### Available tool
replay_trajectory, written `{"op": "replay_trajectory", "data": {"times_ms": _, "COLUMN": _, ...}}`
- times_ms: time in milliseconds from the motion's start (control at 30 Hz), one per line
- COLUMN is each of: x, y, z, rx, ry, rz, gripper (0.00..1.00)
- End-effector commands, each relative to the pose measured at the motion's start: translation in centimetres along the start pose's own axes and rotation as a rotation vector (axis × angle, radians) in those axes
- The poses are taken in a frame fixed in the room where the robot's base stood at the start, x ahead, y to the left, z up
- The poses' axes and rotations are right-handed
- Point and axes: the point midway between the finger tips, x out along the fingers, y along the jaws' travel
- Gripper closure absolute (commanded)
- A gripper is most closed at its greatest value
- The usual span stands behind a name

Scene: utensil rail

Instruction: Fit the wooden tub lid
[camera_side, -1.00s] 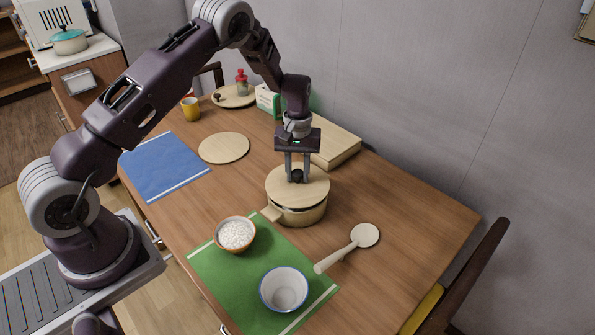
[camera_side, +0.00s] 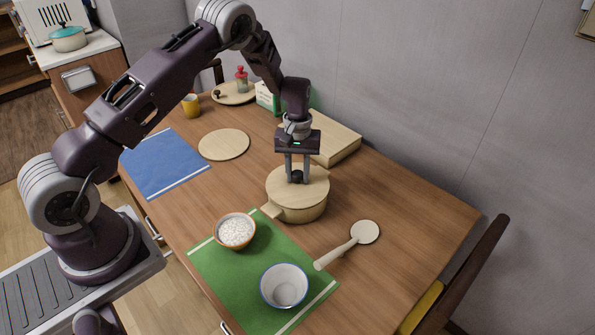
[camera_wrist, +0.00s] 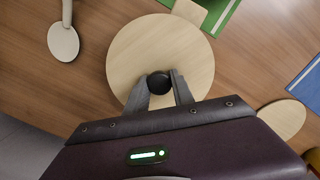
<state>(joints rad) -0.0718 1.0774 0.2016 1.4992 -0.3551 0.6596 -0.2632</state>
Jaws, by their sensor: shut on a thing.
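The round pale wooden lid (camera_side: 310,182) lies level over the mouth of the wooden tub (camera_side: 300,212), and its edge looks close against the tub's rim. The black knob stands in the middle of the lid; the wrist view shows the knob (camera_wrist: 158,83) between my fingers. My gripper (camera_side: 297,176) points straight down and is shut on the knob. In the wrist view the lid (camera_wrist: 160,45) hides the tub's inside, and only the tub's handle (camera_wrist: 190,12) sticks out past it.
A spoon (camera_side: 340,252) lies right of the tub. A wooden box (camera_side: 337,140) is close behind my gripper. A round board (camera_side: 224,144) lies at left.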

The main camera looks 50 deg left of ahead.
Motion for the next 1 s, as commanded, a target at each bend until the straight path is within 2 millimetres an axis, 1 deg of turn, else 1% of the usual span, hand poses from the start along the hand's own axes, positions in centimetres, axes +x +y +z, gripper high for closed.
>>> {"op": "replay_trajectory", "data": {"times_ms": 267, "x": 0.6, "y": 0.0, "z": 0.0, "rx": 0.000, "ry": 0.000, "rz": 0.000, "gripper": 1.00}}
{"op": "replay_trajectory", "data": {"times_ms": 300, "x": 0.6, "y": 0.0, "z": -0.1, "rx": 0.000, "ry": 0.000, "rz": 0.000, "gripper": 0.67}}
{"op": "replay_trajectory", "data": {"times_ms": 367, "x": 0.6, "y": 0.0, "z": -0.1, "rx": 0.000, "ry": 0.000, "rz": 0.000, "gripper": 0.55}}
{"op": "replay_trajectory", "data": {"times_ms": 400, "x": 0.6, "y": 0.0, "z": -0.1, "rx": 0.000, "ry": 0.000, "rz": 0.000, "gripper": 0.47}}
{"op": "replay_trajectory", "data": {"times_ms": 433, "x": 0.6, "y": 0.0, "z": 0.0, "rx": 0.000, "ry": 0.000, "rz": 0.000, "gripper": 0.46}}
{"op": "replay_trajectory", "data": {"times_ms": 667, "x": 0.6, "y": 0.0, "z": 0.0, "rx": 0.000, "ry": 0.000, "rz": 0.000, "gripper": 0.46}}
{"op": "replay_trajectory", "data": {"times_ms": 733, "x": 0.2, "y": 0.0, "z": -0.1, "rx": 0.000, "ry": 0.001, "rz": 0.001, "gripper": 0.46}}
{"op": "replay_trajectory", "data": {"times_ms": 767, "x": -0.1, "y": 0.0, "z": -0.1, "rx": 0.000, "ry": 0.002, "rz": 0.001, "gripper": 0.46}}
{"op": "replay_trajectory", "data": {"times_ms": 1000, "x": -5.0, "y": 0.0, "z": -0.1, "rx": 0.001, "ry": 0.003, "rz": 0.002, "gripper": 0.46}}
